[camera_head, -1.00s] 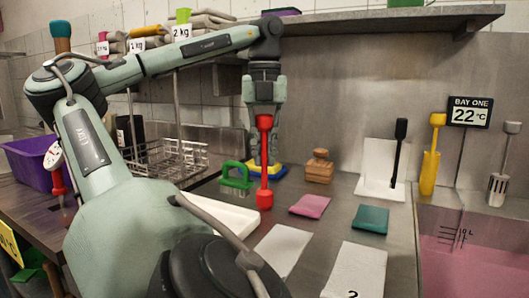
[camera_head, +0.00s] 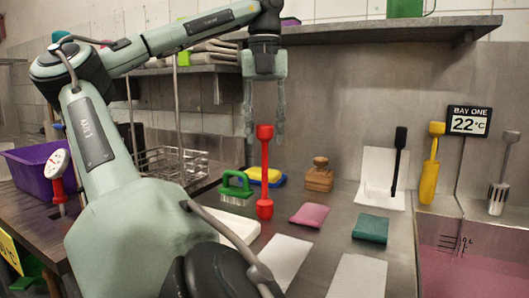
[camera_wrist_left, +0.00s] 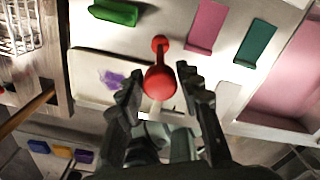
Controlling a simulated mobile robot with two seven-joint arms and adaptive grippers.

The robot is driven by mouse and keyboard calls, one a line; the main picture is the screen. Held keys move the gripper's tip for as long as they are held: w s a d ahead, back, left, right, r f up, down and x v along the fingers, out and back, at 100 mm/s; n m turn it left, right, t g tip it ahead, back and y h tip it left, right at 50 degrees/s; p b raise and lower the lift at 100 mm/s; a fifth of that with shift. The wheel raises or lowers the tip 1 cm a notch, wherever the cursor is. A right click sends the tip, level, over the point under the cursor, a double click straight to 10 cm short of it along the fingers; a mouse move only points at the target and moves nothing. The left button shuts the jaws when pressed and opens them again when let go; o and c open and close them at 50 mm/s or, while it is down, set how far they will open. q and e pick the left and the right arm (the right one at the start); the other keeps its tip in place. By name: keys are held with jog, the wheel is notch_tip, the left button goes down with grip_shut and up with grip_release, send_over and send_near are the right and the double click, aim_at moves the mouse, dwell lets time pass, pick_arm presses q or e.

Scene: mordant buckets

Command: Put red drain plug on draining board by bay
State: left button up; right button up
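The red drain plug (camera_head: 265,172), a rod with a thick knob at each end, stands upright on the steel draining surface (camera_head: 325,240), beside the white tray (camera_head: 240,226). The wrist view looks down on its top knob (camera_wrist_left: 160,83). My left gripper (camera_head: 265,138) is open above the plug, its fingertips about level with the top knob. In the wrist view the open fingers (camera_wrist_left: 163,88) are on either side of the knob, with gaps showing. The pink-filled bay (camera_head: 465,260) is at the right. My right gripper is not in view.
Behind the plug are a green brush (camera_head: 237,186), a blue-yellow sponge (camera_head: 267,177) and a wooden block (camera_head: 319,176). Pink (camera_head: 309,215) and teal (camera_head: 371,229) pads lie to the right. A shelf (camera_head: 380,27) runs above; a wire rack (camera_head: 172,163) is left.

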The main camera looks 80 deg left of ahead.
pick_arm(q)
notch_tip(320, 180, up, 5)
jog(key=shift+f, duration=0.1)
jog(key=shift+r+p, duration=0.3)
jog(key=shift+r, duration=0.2)
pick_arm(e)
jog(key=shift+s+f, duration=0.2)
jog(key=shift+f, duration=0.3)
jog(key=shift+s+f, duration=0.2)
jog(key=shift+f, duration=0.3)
